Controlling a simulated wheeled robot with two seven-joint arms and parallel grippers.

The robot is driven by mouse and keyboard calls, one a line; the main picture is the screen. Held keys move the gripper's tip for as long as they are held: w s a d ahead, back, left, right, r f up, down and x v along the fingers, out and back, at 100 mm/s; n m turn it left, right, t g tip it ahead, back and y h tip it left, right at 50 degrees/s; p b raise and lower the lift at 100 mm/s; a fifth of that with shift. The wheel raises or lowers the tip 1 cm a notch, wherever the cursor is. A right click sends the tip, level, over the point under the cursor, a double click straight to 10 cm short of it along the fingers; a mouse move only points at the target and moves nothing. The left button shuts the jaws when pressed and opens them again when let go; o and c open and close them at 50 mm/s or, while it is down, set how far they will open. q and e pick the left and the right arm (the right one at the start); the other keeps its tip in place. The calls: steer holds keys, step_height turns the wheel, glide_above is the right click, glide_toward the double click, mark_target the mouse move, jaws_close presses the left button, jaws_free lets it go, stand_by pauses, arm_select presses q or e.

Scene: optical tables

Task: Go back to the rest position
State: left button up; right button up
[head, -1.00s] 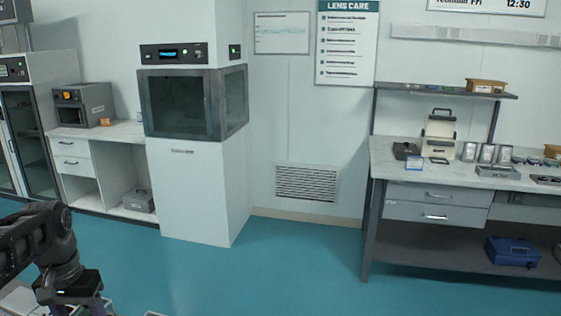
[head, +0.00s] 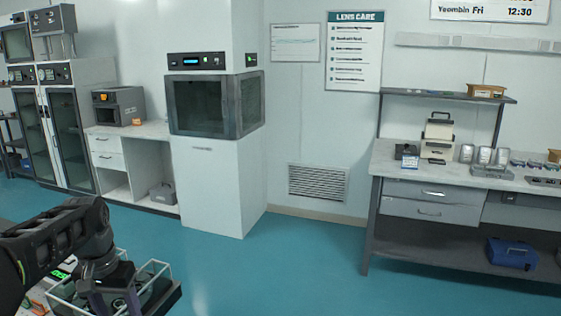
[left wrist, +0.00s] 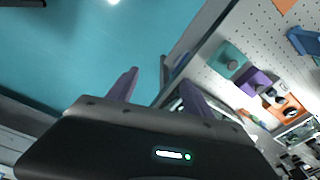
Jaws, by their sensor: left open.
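My left gripper (head: 115,300) is at the lower left of the head view, at the end of my dark left arm. In the left wrist view my left gripper (left wrist: 158,84) shows two purple fingers spread apart with nothing between them. Teal floor and the edge of a perforated board lie beyond the fingers. My right gripper is in neither view.
A clear-walled box (head: 155,268) stands right by the left gripper in the head view. The perforated board (left wrist: 225,35) carries teal, purple and orange blocks. A workbench (head: 395,175) stands at the right, a white cabinet (head: 215,190) behind. The floor between (head: 300,270) is free.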

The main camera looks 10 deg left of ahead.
arm_select(q)
steer(key=w+d+f+t, duration=0.4)
steer(key=w+d+f, duration=0.1)
steer(key=w+f, duration=0.6)
steer(key=d+f+h, duration=0.2)
steer(key=d+f, duration=1.2)
steer(key=s+d+f+g+h, duration=0.1)
steer(key=s+d+f, duration=0.4)
steer(key=s, duration=0.3)
steer(key=s+d+f+g, duration=0.2)
steer(key=s+d+f, duration=0.3)
steer(key=s+d, duration=0.3)
steer(key=s+d+f+m+g+h, duration=0.1)
steer(key=s+d+f, duration=0.4)
steer(key=s, duration=0.4)
steer(key=shift+d+f+h, duration=0.3)
steer(key=shift+d, duration=0.35)
steer(key=shift+c, duration=0.6)
